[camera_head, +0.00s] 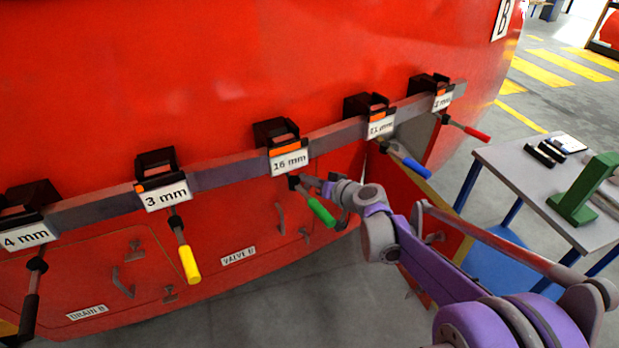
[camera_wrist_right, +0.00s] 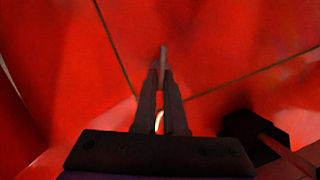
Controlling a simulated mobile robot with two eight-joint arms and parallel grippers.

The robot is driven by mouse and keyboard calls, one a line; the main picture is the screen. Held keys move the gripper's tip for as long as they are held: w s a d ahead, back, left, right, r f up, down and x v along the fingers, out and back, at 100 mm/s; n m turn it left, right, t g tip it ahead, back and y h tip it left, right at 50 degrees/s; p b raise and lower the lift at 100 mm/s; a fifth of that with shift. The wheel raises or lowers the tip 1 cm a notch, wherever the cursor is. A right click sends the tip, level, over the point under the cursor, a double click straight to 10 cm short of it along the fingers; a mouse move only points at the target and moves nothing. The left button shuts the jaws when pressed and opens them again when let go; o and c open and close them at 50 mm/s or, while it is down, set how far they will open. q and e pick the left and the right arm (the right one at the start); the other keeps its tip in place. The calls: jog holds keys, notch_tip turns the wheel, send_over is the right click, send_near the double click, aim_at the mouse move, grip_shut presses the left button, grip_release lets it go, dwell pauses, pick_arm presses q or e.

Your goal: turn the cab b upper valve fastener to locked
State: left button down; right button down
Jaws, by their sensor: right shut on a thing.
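The red cab B front carries a hatch labelled VALVE B (camera_head: 238,257), below the grey tool rail. My right gripper (camera_head: 308,181) reaches in from the right to the upper part of this hatch, just under the 16 mm holder. In the right wrist view its fingers (camera_wrist_right: 163,78) are closed together on a thin grey piece, the upper valve fastener (camera_wrist_right: 163,52), which sticks out past the tips. The fastener's turn angle is hard to tell. In the head view the gripper and the green-handled tool hide it. My left gripper is not in view.
A green-handled tool (camera_head: 321,212) hangs close below my right gripper. Yellow (camera_head: 189,263), blue (camera_head: 409,164) and red-handled (camera_head: 476,134) tools hang along the rail (camera_head: 220,173). A hatch labelled DRAIN B (camera_head: 87,312) is at left. A grey table (camera_head: 520,170) stands at right.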

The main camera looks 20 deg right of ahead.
jog(key=shift+d+f+m+y, duration=0.15)
jog(key=shift+d+m+y, duration=0.1)
jog(key=shift+m+y, duration=0.65)
jog(key=shift+w+d+f+m+t+y+b, duration=0.1)
jog(key=shift+f+m+t+y+b, duration=0.35)
jog(key=shift+m, duration=0.9)
jog(key=shift+s+d+m+t+y+b, duration=0.15)
jog(key=shift+m+y+b, duration=0.55)
jog(key=shift+m, duration=0.7)
jog(key=shift+w+f+m+t+y+b, duration=0.2)
jog(key=shift+m+t+y+b, duration=0.4)
jog(key=shift+m, duration=0.75)
jog(key=c, duration=1)
grip_release()
